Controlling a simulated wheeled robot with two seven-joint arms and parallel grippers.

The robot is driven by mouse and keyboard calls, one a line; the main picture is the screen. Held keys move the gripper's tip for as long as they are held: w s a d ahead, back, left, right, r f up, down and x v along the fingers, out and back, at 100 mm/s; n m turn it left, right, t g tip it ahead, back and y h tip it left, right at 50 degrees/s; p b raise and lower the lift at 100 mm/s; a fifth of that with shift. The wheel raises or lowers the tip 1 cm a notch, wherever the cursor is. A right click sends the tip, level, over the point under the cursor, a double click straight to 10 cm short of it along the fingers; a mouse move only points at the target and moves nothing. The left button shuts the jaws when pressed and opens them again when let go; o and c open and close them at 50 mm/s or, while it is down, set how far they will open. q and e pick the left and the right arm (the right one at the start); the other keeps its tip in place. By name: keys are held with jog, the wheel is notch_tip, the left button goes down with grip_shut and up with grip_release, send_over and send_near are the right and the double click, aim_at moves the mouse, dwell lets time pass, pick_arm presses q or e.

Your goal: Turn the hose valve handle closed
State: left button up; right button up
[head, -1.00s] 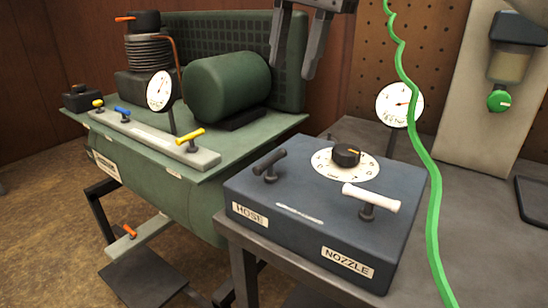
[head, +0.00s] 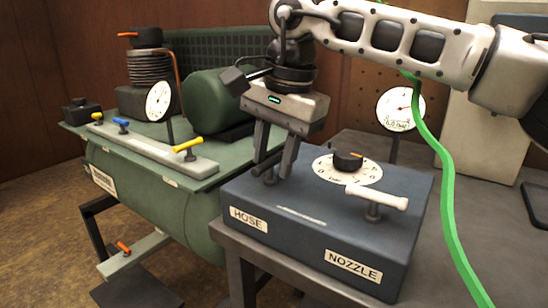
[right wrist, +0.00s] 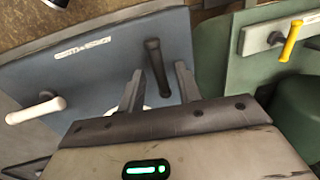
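The blue-grey box carries a HOSE label (head: 248,219) and a NOZZLE label (head: 353,266). The black hose valve handle (right wrist: 156,62) stands out from the box in the right wrist view; in the head view my fingers mostly hide it. My right gripper (head: 271,172) points down at the handle. Its two fingers are apart, one on each side of the handle in the right wrist view, with visible gaps; I cannot tell how deep they reach. The white nozzle handle (head: 377,197) also shows in the right wrist view (right wrist: 36,110). My left gripper is out of view.
A black knob on a white dial (head: 347,163) sits behind the handles. A gauge (head: 400,108) and a green hose (head: 447,200) stand at the right. The green compressor (head: 150,200) with a yellow handle (head: 188,145) is close on the left.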

grip_shut()
